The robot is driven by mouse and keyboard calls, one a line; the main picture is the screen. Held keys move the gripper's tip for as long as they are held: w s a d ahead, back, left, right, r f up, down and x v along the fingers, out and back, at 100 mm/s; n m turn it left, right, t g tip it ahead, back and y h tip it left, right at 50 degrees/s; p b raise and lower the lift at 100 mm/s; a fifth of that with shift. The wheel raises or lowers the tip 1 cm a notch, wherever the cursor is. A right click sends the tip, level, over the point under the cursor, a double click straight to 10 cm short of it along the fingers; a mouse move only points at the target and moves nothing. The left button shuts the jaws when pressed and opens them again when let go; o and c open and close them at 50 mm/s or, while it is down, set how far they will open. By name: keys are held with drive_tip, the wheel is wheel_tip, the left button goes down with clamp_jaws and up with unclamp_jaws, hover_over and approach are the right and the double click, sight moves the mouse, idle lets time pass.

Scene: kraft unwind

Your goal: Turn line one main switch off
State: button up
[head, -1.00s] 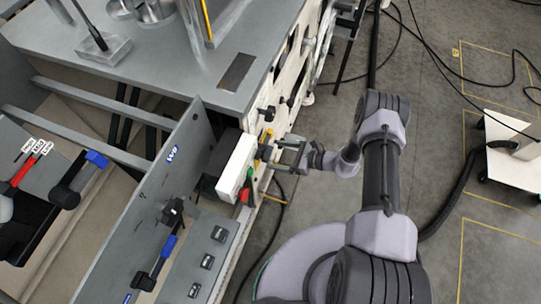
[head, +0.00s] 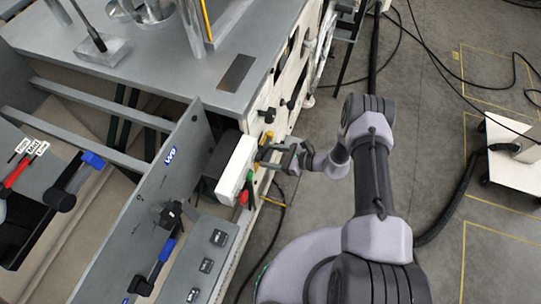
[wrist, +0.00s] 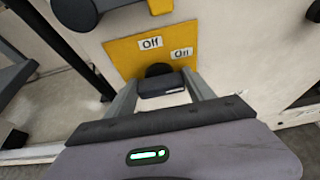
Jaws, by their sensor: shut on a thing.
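The main switch has a yellow plate (wrist: 122,56) with an "Off" label (wrist: 150,43) at its top middle and an "On" label (wrist: 181,53) at its right. A black switch handle (wrist: 161,86) sticks out from a round dark hub low on the plate. My gripper (wrist: 163,92) has one finger on each side of this handle and is shut on it. I cannot tell which label the handle points to. In the head view my gripper (head: 266,153) is against the machine's side panel, beside a white box, and the handle is hidden there.
The white box (head: 236,160) with green and red buttons juts out just left of my gripper. Other black knobs (head: 266,115) sit on the panel above. Cables (head: 463,190) lie on the floor at right. The grey floor right of the machine is mostly free.

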drive_tip(key=n+t, duration=0.1)
drive_tip(key=n+t+p, duration=0.1)
drive_tip(key=n, duration=0.1)
drive_tip(key=shift+s+a+h+p, duration=0.1)
drive_tip(key=shift+s+h+p, duration=0.15)
drive_tip(key=shift+h+p, duration=0.05)
drive_tip(key=n+t, duration=0.2)
drive_tip(key=n, duration=0.1)
drive_tip(key=shift+s+f+p, duration=0.15)
drive_tip(key=shift+f+p, duration=0.05)
drive_tip(key=shift+p, duration=0.2)
drive_tip(key=n+t, duration=0.2)
drive_tip(key=n, duration=0.1)
drive_tip(key=shift+s+a+f, duration=0.1)
drive_tip(key=shift+s+f, duration=0.05)
drive_tip(key=shift+f, duration=0.05)
drive_tip(key=shift+f+n+t+y, duration=0.1)
drive_tip(key=shift+n+t+y, duration=0.25)
drive_tip(key=shift+n, duration=0.75)
drive_tip(key=shift+f+n+t+y, duration=0.1)
drive_tip(key=shift+n+t+y, duration=0.25)
drive_tip(key=shift+n, duration=0.75)
drive_tip(key=o, duration=1.4)
